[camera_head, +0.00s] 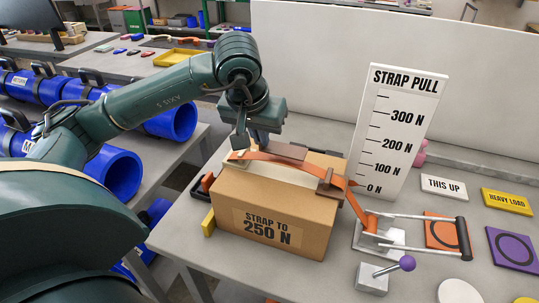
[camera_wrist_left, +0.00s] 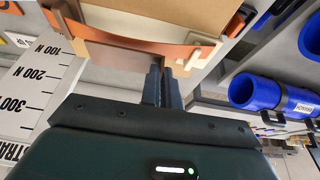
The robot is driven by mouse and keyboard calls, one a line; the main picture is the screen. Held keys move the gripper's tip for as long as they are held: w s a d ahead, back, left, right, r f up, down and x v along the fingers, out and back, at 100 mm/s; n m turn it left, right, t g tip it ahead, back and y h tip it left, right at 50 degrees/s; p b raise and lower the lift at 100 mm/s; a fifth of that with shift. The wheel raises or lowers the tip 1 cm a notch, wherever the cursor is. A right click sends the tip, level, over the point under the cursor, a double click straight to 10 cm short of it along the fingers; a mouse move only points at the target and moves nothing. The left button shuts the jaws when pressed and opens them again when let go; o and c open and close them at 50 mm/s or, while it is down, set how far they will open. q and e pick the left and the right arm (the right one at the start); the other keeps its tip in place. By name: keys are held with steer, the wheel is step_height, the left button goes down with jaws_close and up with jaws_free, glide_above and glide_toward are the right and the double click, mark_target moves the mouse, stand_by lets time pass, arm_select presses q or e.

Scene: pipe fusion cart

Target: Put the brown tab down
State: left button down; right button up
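The brown tab (camera_head: 284,148) is a flat dark brown strip just above the far side of the cardboard box's top. My left gripper (camera_head: 261,139) reaches down from above at the tab's left end. In the left wrist view the fingers (camera_wrist_left: 162,72) are close together with the end of the brown tab (camera_wrist_left: 122,54) between or against their tips; the exact contact is partly hidden. The cardboard box (camera_head: 270,222), marked "STRAP TO 250 N", has an orange strap (camera_head: 281,158) over its top, passing a brown corner piece (camera_head: 328,183). My right gripper is not in view.
A white "STRAP PULL" scale board (camera_head: 397,130) stands behind the box. A ratchet with a handle (camera_head: 405,232) sits to its right. Signs "THIS UP" (camera_head: 444,188) and "HEAVY LOAD" (camera_head: 507,201) lie further right. Blue pipes (camera_head: 112,172) are on the left.

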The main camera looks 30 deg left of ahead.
arm_select(q)
step_height(320, 180, down, 6)
steer(key=shift+f+p, duration=0.15)
steer(key=shift+p, duration=0.2)
steer(key=shift+f, duration=0.15)
steer(key=c, duration=1.6)
jaws_free()
steer(key=shift+c, duration=0.2)
